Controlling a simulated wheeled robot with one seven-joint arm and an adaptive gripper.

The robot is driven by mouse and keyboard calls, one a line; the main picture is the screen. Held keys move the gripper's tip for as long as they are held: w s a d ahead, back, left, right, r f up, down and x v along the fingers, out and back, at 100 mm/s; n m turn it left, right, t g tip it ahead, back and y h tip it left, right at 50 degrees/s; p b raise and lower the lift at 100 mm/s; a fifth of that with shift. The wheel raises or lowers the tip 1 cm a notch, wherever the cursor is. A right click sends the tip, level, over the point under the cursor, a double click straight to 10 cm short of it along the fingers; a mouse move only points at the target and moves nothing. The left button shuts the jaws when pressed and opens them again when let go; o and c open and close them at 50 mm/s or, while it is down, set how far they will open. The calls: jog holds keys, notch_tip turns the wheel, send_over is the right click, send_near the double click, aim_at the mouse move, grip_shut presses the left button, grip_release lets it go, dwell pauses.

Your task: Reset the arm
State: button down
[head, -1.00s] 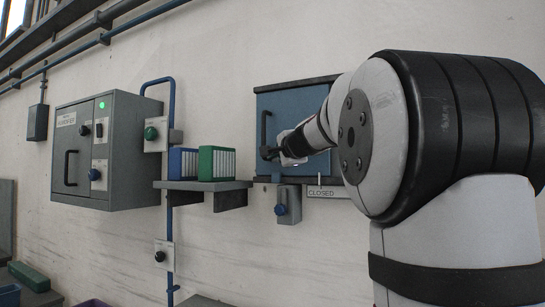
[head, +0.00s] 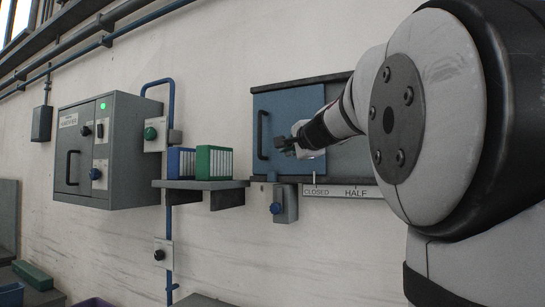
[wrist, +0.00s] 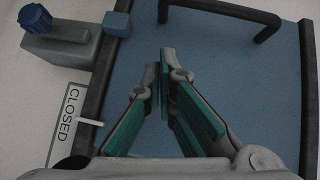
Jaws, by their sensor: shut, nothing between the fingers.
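My gripper (head: 284,144) is in front of the blue sliding panel (head: 285,108) on the wall, to the right of the panel's dark handle (head: 263,135). In the wrist view my gripper (wrist: 165,55) shows its teal-padded fingers brought together with nothing between them. The blue panel (wrist: 225,75) fills the background there, and the dark handle (wrist: 258,20) is apart from the fingertips at the upper right. My arm covers the right part of the panel's frame in the head view.
Below the panel are a scale plate (head: 345,191) reading CLOSED and HALF and a blue-knobbed latch box (head: 279,207). To the left, a shelf (head: 205,184) holds a blue and a green binder. A grey control cabinet (head: 105,150) with a green light hangs farther left.

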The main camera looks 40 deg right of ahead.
jog(key=f+b+v, duration=0.1)
jog(key=v, duration=0.5)
jog(key=s+a+f+n+g+y, duration=0.1)
jog(key=a+f+n+g+y, duration=0.15)
jog(key=a+f+n, duration=0.5)
jog(key=s+a+f+n+g+y, duration=0.1)
jog(key=s+a+f+n+y, duration=0.2)
jog(key=a+f, duration=0.8)
jog(key=s+a+f+n+g, duration=0.6)
jog(key=s+a+f+n, duration=0.4)
jog(key=s+a+f, duration=0.3)
notch_tip(320, 180, down, 4)
jog(key=shift+s+f+y, duration=0.1)
jog(key=shift+s+y, duration=0.35)
jog(key=shift+s, duration=0.6)
